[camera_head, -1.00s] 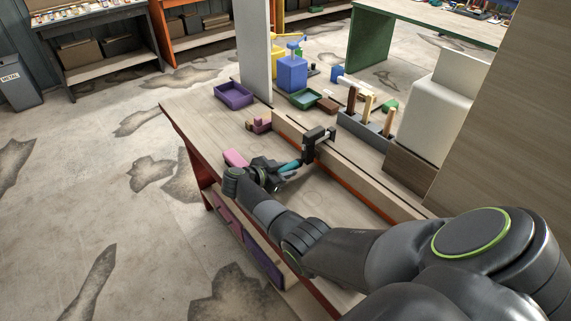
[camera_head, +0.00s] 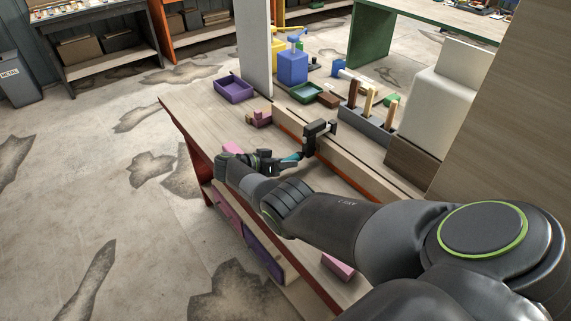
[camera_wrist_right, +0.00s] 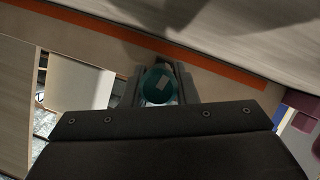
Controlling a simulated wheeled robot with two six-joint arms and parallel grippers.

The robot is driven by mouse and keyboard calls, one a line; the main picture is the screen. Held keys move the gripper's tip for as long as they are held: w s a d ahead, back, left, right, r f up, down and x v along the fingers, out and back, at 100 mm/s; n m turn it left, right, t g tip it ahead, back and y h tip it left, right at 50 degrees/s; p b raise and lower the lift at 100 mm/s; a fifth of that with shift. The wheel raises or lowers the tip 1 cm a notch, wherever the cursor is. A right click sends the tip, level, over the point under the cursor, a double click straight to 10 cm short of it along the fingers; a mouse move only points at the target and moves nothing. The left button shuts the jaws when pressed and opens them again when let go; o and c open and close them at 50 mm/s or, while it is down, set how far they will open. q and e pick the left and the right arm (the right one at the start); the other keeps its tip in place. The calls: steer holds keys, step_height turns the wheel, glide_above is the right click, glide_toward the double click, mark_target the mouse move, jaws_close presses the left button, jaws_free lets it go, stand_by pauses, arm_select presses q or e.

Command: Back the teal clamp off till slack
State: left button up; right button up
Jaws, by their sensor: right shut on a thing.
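The clamp's jaw contact with the stringer is too small to judge. My left gripper is not in view.
A pink block (camera_head: 232,150) lies beside my wrist, and another pink block (camera_head: 339,267) lies near the bench's front edge.

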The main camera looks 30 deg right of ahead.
steer(key=shift+f, duration=0.1)
steer(key=o, duration=1)
steer(key=b+v, duration=0.3)
steer(key=v, duration=1.4)
steer(key=shift+a+r+b, duration=0.2)
steer(key=shift+r+b, duration=0.05)
steer(key=shift+b, duration=0.15)
